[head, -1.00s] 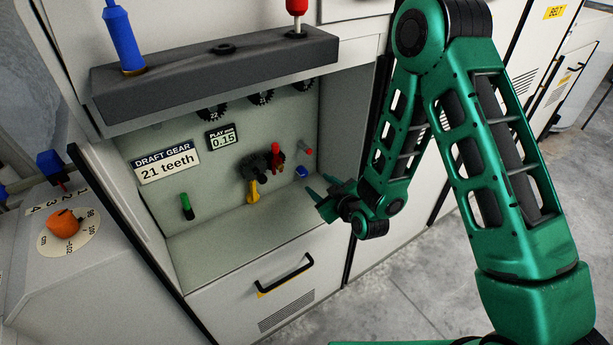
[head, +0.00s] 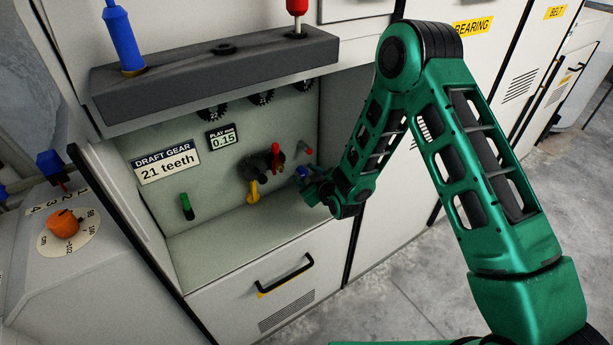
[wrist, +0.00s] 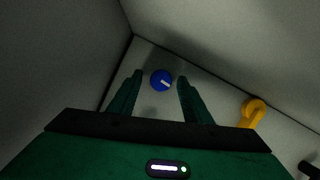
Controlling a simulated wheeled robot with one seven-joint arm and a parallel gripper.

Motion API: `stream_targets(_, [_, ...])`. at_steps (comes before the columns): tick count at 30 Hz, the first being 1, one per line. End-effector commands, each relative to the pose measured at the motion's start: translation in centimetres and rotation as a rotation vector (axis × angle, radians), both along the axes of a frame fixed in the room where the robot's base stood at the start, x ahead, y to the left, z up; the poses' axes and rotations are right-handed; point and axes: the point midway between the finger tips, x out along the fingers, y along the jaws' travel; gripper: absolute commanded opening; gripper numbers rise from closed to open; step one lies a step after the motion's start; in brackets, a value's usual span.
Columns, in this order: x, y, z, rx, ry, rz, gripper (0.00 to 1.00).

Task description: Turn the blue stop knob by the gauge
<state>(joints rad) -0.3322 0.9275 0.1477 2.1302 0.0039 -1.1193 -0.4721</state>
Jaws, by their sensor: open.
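The blue stop knob (wrist: 161,80) is round, with a white mark pointing toward the lower right in the wrist view. In the head view the blue knob (head: 301,172) shows at the right of the recess wall, partly hidden by my gripper (head: 308,186). In the wrist view my gripper (wrist: 160,82) is open, with one finger on each side of the knob. The gauge (head: 222,137) reads "PLAY mm 0.15" on the recess back wall.
A yellow lever (head: 253,190), a red lever (head: 276,153) and a green-topped knob (head: 187,206) share the recess. The yellow lever (wrist: 252,112) also shows right of my fingers in the wrist view. A dark ledge (head: 215,72) overhangs the recess; a drawer handle (head: 284,275) sits below.

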Motion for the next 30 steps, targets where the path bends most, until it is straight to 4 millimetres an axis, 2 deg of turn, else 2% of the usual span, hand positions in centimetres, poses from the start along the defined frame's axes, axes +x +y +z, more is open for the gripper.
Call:
stream_targets(5, [0.01, -0.02, 0.0, 0.0, 0.0, 0.0, 0.45])
stream_targets(6, [0.01, -0.02, 0.0, 0.0, 0.0, 0.0, 0.4])
stream_targets(11, [0.02, -0.05, 0.0, 0.0, 0.0, -0.001, 0.03])
stream_targets(19, [0.12, -0.27, -0.06, 0.022, 0.016, -0.004, 0.03])
stream_targets(30, [0.3, -0.6, -0.15, 0.189, 0.131, -0.009, 0.04])
